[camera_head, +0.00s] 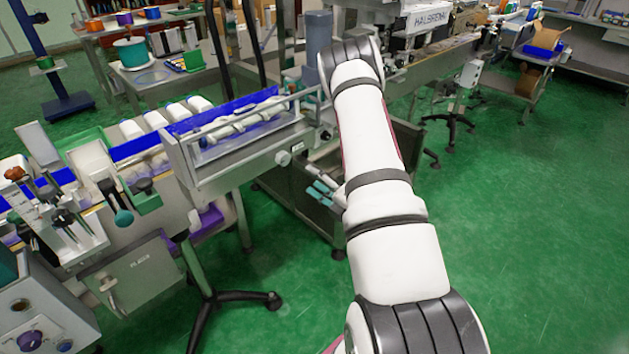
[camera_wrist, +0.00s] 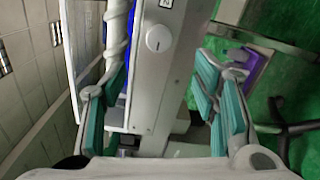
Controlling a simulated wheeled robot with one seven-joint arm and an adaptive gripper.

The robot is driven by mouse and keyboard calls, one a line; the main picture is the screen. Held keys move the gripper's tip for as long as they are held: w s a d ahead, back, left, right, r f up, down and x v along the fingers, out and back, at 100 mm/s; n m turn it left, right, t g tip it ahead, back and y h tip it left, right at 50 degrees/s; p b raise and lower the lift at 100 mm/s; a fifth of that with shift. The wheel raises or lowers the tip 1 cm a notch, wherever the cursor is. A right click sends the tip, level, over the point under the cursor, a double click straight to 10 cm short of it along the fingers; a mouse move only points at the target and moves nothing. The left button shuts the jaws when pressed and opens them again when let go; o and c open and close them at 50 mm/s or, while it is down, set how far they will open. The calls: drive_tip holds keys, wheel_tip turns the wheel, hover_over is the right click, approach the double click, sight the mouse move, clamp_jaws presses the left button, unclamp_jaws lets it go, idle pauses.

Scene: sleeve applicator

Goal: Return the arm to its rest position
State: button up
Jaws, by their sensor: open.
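My arm (camera_head: 375,150), white with dark grey joint bands, reaches from the bottom of the head view up to a raised bend and folds back down. My gripper (camera_head: 321,190) shows partly to the left of the arm, with teal finger pads beside the grey conveyor machine. In the wrist view my gripper (camera_wrist: 165,105) has its teal fingers wide apart, with no object held between them. The grey machine side with a round white knob (camera_wrist: 159,38) lies beyond the fingers. Part of the wrist is hidden behind the forearm in the head view.
The conveyor machine (camera_head: 240,172) with a clear-fronted blue channel stands left of my gripper. White bottles (camera_head: 155,120) line the conveyor. A dark grey machine cabinet (camera_head: 300,195) stands close behind the gripper. Open green floor (camera_head: 530,230) lies to the right.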

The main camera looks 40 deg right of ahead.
idle(0.3)
drive_tip(key=w+r+m+g+h+p, duration=0.2)
drive_tip(key=w+r+m+g, duration=0.15)
drive_tip(key=w+r, duration=0.5)
drive_tip(key=s+a+r+m+g+h+p, duration=0.1)
drive_tip(key=s+a+r+m+g, duration=0.15)
drive_tip(key=r, duration=0.35)
drive_tip(key=s+a+r+m+g+h+p, duration=0.1)
drive_tip(key=a+r+m, duration=0.25)
drive_tip(key=r, duration=0.25)
drive_tip(key=s+a+r+m+g+y+p, duration=0.1)
drive_tip(key=s+a+r+m+g, duration=0.1)
drive_tip(key=s+a, duration=0.4)
drive_tip(key=s+a+r+m+g+y+p, duration=0.1)
drive_tip(key=s+a+r+m, duration=0.4)
drive_tip(key=s, duration=0.9)
drive_tip(key=s+a+r+m+g+y+p, duration=0.1)
drive_tip(key=s+a+r+m+g+p, duration=0.1)
drive_tip(key=s+a, duration=0.5)
drive_tip(key=s+r+m+g, duration=0.1)
drive_tip(key=s+r+m, duration=0.1)
drive_tip(key=s+r, duration=0.1)
drive_tip(key=shift+s+a+r+g, duration=0.3)
drive_tip(key=shift+s+r+g, duration=0.05)
drive_tip(key=shift+s+g, duration=0.1)
